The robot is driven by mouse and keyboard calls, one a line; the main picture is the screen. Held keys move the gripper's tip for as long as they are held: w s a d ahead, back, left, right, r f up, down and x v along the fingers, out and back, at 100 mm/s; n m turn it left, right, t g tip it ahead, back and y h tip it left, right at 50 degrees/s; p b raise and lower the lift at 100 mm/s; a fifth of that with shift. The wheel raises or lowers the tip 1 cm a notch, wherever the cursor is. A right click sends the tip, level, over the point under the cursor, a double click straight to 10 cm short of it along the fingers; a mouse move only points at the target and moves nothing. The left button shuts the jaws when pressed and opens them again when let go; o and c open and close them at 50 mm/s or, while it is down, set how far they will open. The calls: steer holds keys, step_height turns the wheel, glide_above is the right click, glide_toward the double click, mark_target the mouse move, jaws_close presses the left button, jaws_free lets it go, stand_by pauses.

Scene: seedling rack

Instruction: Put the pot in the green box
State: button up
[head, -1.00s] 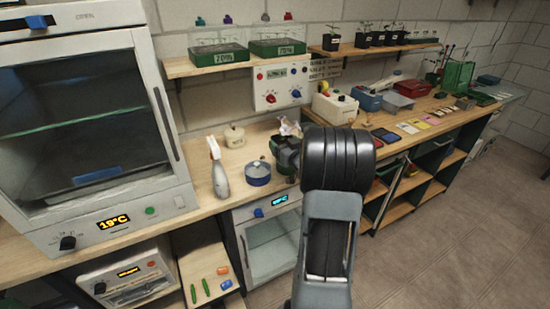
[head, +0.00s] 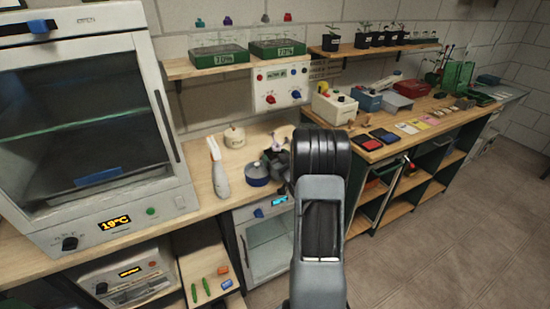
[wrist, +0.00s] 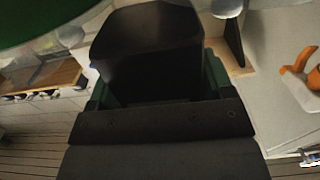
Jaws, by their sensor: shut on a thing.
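My gripper (wrist: 157,92) is shut on a black pot (wrist: 145,50), which fills the upper middle of the wrist view between green finger pads. In the head view the gripper end (head: 275,158) is low over the bench, partly hidden by my arm. A pale purple bit of plant shows above it. The pot's base and whether it touches the bench cannot be told. A green box (head: 458,76) stands upright toward the far right end of the bench.
A blue lidded pan (head: 257,173) and a spray bottle (head: 219,170) stand left of my gripper. A cream lidded jar (head: 234,137) is behind. Several potted seedlings (head: 376,38) line the right shelf. Coloured cards and boxes crowd the right bench; the floor (head: 460,230) is clear.

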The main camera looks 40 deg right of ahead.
steer(key=shift+f+b, duration=0.25)
steer(key=shift+b, duration=0.15)
steer(key=o, duration=1)
steer(key=shift+o, duration=0.2)
steer(key=shift+r, duration=0.15)
